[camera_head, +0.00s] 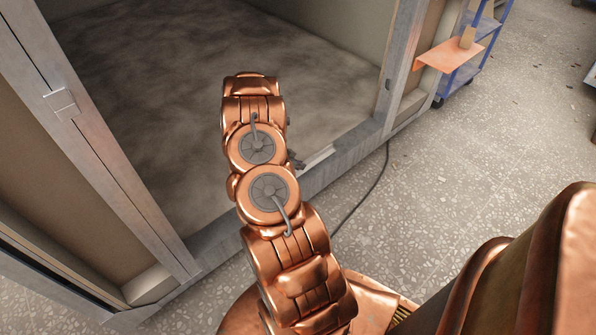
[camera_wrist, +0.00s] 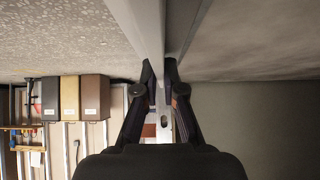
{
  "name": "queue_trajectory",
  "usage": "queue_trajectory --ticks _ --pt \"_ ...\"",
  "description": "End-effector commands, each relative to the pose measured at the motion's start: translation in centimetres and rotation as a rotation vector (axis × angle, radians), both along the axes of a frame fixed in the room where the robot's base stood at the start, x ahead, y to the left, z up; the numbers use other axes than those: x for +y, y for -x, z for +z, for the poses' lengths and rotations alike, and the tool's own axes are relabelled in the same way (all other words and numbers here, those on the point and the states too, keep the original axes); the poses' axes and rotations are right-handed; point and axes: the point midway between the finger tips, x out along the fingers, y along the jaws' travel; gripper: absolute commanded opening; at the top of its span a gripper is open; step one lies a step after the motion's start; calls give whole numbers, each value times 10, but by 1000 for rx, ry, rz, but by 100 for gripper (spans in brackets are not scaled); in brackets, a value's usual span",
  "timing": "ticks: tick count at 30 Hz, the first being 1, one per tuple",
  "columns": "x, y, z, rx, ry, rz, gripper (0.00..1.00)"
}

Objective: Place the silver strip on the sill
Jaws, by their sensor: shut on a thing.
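The silver strip (camera_head: 319,158) shows in the head view as a short pale length beside my wrist, along the inner side of the grey sill (camera_head: 345,163). My gripper (camera_head: 297,161) is mostly hidden behind my arm there, with only a dark bit showing. In the wrist view my gripper (camera_wrist: 160,68) has its black fingers closed around the strip (camera_wrist: 163,125), whose near end shows a hole. The strip appears roughly in line with the sill. I cannot tell whether it touches the sill. Its other end is hidden.
Metal door posts stand at the left (camera_head: 110,150) and right (camera_head: 398,65) of the opening. A dark cable (camera_head: 375,185) lies on the speckled floor outside. A blue cart (camera_head: 462,75) with an orange board (camera_head: 450,55) stands beyond. The pod's floor (camera_head: 170,110) is bare.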

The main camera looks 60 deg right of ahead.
Motion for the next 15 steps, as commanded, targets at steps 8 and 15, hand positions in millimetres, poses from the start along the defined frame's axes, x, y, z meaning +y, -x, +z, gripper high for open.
queue_trajectory --ticks 8,15 --pt "-2 -4 -20 4 -1 0 0" --pt "-3 -5 -36 2 2 0 0"
